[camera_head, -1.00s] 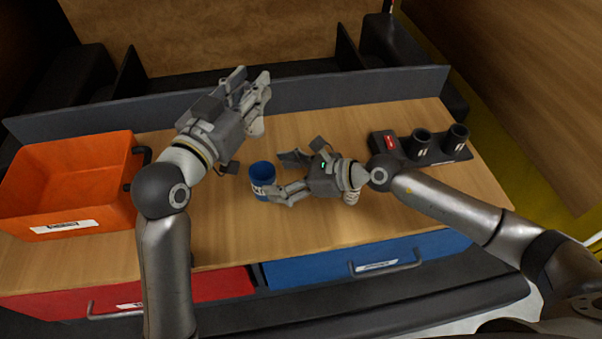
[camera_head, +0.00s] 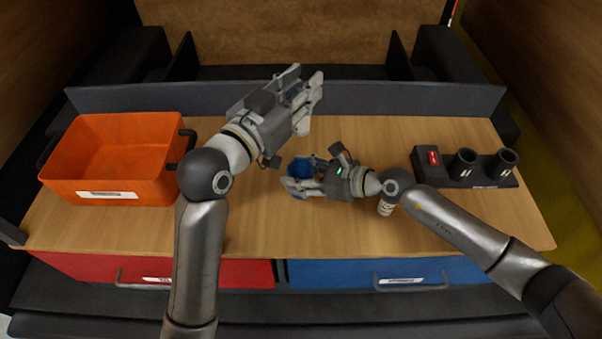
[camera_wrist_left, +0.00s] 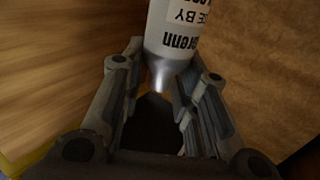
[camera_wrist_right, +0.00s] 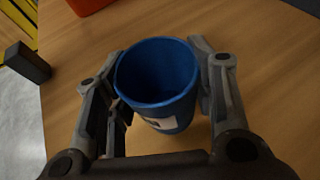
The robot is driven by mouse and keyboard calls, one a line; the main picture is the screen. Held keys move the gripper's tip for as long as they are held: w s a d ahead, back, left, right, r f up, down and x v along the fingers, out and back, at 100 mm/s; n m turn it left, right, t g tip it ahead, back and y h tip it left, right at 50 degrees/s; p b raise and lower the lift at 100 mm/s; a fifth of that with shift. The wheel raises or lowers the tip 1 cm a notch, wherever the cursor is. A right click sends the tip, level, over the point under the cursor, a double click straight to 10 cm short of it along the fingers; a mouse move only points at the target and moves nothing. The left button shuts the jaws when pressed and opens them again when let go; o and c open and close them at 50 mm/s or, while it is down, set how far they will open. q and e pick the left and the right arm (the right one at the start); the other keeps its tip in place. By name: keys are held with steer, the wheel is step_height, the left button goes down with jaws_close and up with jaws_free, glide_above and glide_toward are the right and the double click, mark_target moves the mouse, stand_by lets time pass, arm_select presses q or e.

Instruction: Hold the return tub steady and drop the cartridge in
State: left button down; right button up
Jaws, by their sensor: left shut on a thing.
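The return tub is a small blue open-topped cup (camera_head: 301,169) with a white label, upright on the wooden table; the right wrist view shows its empty inside (camera_wrist_right: 158,78). My right gripper (camera_head: 300,176) has one finger on each side of the tub, very close to its wall; whether both press on it I cannot tell. My left gripper (camera_head: 308,88) is raised above and behind the tub. It is shut on the cartridge (camera_wrist_left: 176,35), a pale grey cylinder with black print and a narrowed neck, seen in the left wrist view. The cartridge is hidden in the head view.
An orange bin (camera_head: 80,185) stands at the left. A dark holder (camera_head: 470,182) with two round cups and a red switch is at the right. The table's front middle is clear.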

steer(key=c, duration=0.4)
arm_select(q)
step_height(320, 180, down, 12)
steer(key=shift+f, duration=0.15)
stand_by(1.1)
steer(key=c, duration=1)
jaws_free()
steer(key=shift+c, duration=0.2)
steer(key=shift+f, duration=0.1)
steer(key=shift+s, duration=0.1)
steer(key=v, duration=1.2)
